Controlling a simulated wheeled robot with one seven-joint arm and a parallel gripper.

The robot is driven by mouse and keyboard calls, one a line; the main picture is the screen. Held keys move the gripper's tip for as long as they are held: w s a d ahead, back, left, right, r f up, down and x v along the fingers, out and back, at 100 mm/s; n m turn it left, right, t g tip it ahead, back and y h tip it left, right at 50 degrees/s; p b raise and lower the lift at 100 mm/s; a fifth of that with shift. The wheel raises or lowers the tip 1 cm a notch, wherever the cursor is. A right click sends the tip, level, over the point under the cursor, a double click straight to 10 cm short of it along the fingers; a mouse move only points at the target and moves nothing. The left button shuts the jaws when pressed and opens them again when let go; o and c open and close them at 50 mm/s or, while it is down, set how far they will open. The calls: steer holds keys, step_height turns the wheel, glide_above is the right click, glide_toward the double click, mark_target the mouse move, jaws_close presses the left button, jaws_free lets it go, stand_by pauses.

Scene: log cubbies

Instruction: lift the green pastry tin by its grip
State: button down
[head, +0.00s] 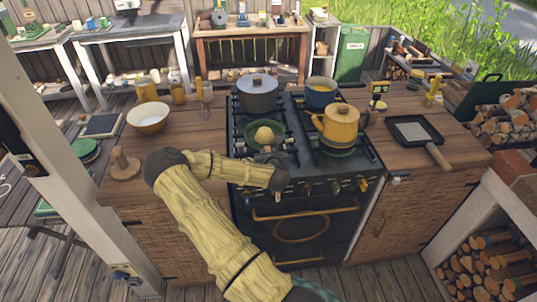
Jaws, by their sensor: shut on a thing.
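The green pastry tin (249,131) is a round, shallow green dish at the front left of the black stove top. A pale yellow rounded thing (264,134) shows at its middle; I cannot tell whether it lies in the tin. My gripper (267,149) is at the tin's near side, shut on what looks like its grip. The fingers and the grip are small and mostly hidden by my wrist. I cannot tell whether the tin rests on the burner or is just off it.
A grey lidded pot (258,97) stands close behind the tin. A yellow kettle (340,124) and a blue pot (320,94) are to its right. A bowl (148,121) and a wooden holder (123,165) stand on the left counter. A square pan (413,132) lies on the right counter.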

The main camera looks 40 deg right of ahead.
step_height(320, 180, up, 8)
steer(key=shift+r+b, duration=0.25)
steer(key=shift+b, duration=0.3)
